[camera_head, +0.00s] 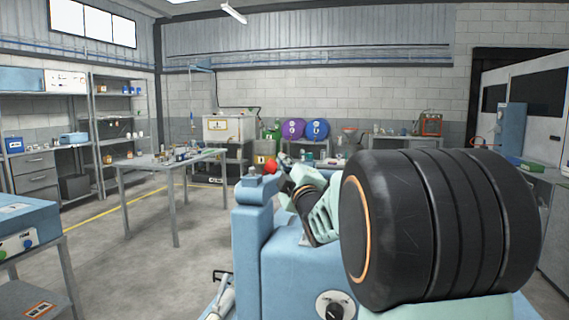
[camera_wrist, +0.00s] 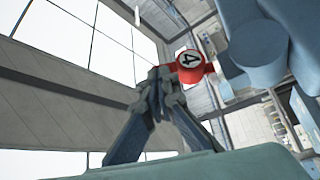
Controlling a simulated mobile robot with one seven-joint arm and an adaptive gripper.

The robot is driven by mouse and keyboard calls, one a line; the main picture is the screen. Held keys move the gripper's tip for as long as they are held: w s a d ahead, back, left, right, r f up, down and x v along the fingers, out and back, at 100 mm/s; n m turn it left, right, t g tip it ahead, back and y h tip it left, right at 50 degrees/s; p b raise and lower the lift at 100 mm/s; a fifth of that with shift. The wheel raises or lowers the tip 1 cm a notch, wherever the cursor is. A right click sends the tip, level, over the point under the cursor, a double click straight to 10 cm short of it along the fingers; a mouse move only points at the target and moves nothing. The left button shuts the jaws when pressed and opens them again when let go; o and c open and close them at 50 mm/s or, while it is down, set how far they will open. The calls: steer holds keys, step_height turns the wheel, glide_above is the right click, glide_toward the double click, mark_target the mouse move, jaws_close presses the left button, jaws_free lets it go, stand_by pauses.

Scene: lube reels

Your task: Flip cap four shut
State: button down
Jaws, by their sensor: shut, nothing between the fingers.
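Cap four (camera_wrist: 203,70) is red, with a white disc marked with a black 4, and shows in the wrist view just right of my fingertips. It sits beside a blue rounded part (camera_wrist: 258,55); I cannot tell whether it is flipped open or shut. My gripper (camera_wrist: 163,80) is shut and empty, its tips close to the cap's left edge and overlapping it in the picture. Whether they touch is unclear. In the head view my arm hides most of this area, and only a small red shape (camera_head: 271,164) shows past the blue post (camera_head: 256,190).
A blue housing with a round knob (camera_head: 336,305) stands close in front. A grey worktable (camera_head: 135,165) with small items is at the left, shelves (camera_head: 120,115) behind it. Purple (camera_head: 293,128) and blue (camera_head: 317,127) round reels stand at the back wall.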

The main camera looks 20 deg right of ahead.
steer(key=shift+w+a+r+n, duration=0.1)
steer(key=shift+a+r+n, duration=0.1)
steer(key=shift+r+n, duration=0.3)
steer(key=w+a+r+n+g+p, duration=0.5)
steer(key=n+p, duration=0.3)
steer(key=p, duration=0.4)
steer(key=w+a+f+n+g+h+p, duration=0.2)
steer(key=a+f+n+g+h+p, duration=0.1)
steer(key=p, duration=0.6)
steer(key=shift+w+a+f+n+g+p, duration=0.35)
steer(key=shift+a+f+n+g, duration=0.65)
steer(key=shift+a+f, duration=0.85)
steer(key=shift+d+f, duration=0.1)
steer(key=shift+f, duration=0.1)
